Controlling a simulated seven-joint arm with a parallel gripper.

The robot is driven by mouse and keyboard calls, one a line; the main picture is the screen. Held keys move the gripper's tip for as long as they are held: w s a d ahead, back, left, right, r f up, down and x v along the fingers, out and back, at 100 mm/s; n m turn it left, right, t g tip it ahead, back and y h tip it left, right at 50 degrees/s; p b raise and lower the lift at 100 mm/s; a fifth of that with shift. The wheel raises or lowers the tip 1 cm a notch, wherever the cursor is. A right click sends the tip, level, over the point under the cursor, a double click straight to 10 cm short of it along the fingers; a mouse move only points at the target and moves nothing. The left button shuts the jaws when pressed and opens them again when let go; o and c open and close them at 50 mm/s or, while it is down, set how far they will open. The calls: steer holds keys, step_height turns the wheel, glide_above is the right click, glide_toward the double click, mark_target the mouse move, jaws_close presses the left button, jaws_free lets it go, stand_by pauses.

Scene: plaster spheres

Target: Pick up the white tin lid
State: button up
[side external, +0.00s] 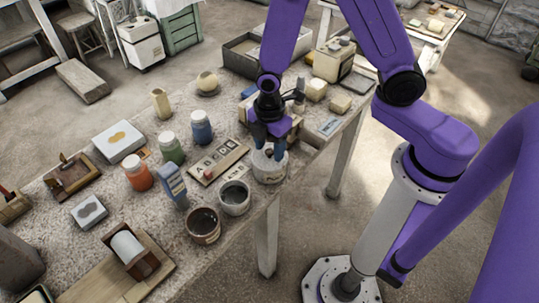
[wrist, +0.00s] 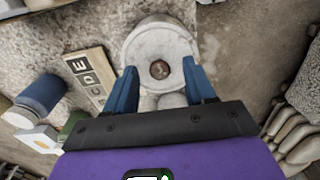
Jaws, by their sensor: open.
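The white tin lid (wrist: 150,45) is a round pale disc with a small dark brown knob or spot at its middle. In the side view a round whitish tin-like shape (side external: 270,172) stands near the table's front edge, under my gripper (side external: 268,150), which partly hides its top. In the wrist view the two blue fingers of my gripper (wrist: 160,72) are apart, with the brown centre of the lid showing between their tips. The gripper is open and holds nothing. I cannot tell whether the fingertips touch the lid.
A letter board (side external: 218,160) lies just left of the lid. A grey cup (side external: 234,197) and a brown-rimmed pot (side external: 203,226) stand in front. Paint jars (side external: 201,127) and a blue-and-white box (side external: 172,184) are further left.

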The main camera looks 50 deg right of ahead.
steer(key=shift+f, duration=0.35)
jaws_close()
steer(key=shift+r, duration=0.1)
